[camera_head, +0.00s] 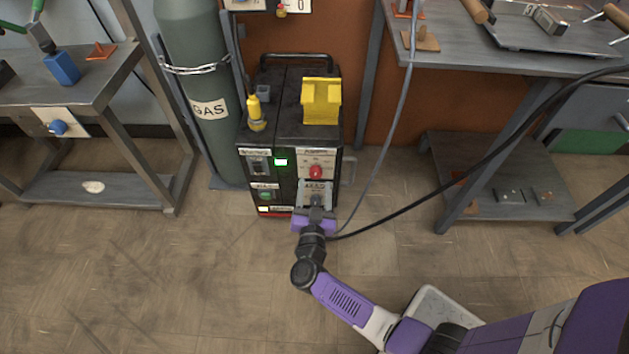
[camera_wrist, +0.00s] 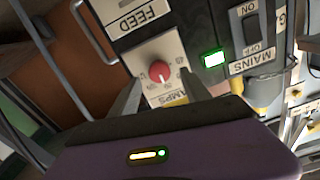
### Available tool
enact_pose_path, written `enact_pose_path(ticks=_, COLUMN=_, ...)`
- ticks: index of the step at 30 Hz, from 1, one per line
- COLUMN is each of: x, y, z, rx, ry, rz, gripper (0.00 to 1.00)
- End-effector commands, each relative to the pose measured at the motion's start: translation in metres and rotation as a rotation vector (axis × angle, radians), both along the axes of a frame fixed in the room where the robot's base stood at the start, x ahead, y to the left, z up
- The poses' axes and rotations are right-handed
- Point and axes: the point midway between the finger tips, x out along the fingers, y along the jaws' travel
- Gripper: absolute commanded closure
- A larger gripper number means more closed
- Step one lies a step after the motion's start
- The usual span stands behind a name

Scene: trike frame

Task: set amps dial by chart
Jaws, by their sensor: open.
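The red amps dial (camera_head: 316,172) sits on a pale plate on the front of the black welding machine (camera_head: 326,145). In the wrist view the dial (camera_wrist: 160,72) shows close up, with scale numbers around it and an upside-down AMPS label. A white pointer mark shows on the dial, but I cannot read its exact setting. My gripper (camera_head: 316,207) is low in front of the machine. In the wrist view its open fingers (camera_wrist: 161,78) appear on either side of the dial; I cannot tell whether they touch it. I cannot identify a chart.
A FEED plate (camera_wrist: 137,14) adjoins the dial plate. The MAINS switch (camera_wrist: 250,29) and a lit green display (camera_wrist: 213,59) are beside it. A chained gas cylinder (camera_head: 200,80) stands left of the machine. Cables hang to the right. The floor in front is clear.

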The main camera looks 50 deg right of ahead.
Motion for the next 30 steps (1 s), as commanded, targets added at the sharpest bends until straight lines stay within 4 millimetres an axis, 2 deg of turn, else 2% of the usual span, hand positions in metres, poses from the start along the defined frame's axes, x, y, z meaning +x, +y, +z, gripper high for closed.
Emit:
enact_pose_path(ticks=6, x=0.017, y=-0.023, z=-0.002, rx=0.0, ry=-0.001, rz=-0.001, gripper=0.44)
enact_pose_path(ticks=18, x=0.023, y=-0.029, z=0.0, rx=0.0, ry=0.0, rz=0.001, gripper=0.44)
enact_pose_path(ticks=20, x=0.023, y=-0.029, z=0.0, rx=0.0, ry=0.0, rz=0.001, gripper=0.54)
enact_pose_path(ticks=27, x=0.022, y=-0.029, z=0.0, rx=0.0, ry=0.0, rz=0.001, gripper=1.0)
enact_pose_path(ticks=30, x=0.022, y=-0.029, z=0.0, rx=0.001, ry=0.0, rz=0.001, gripper=1.0)
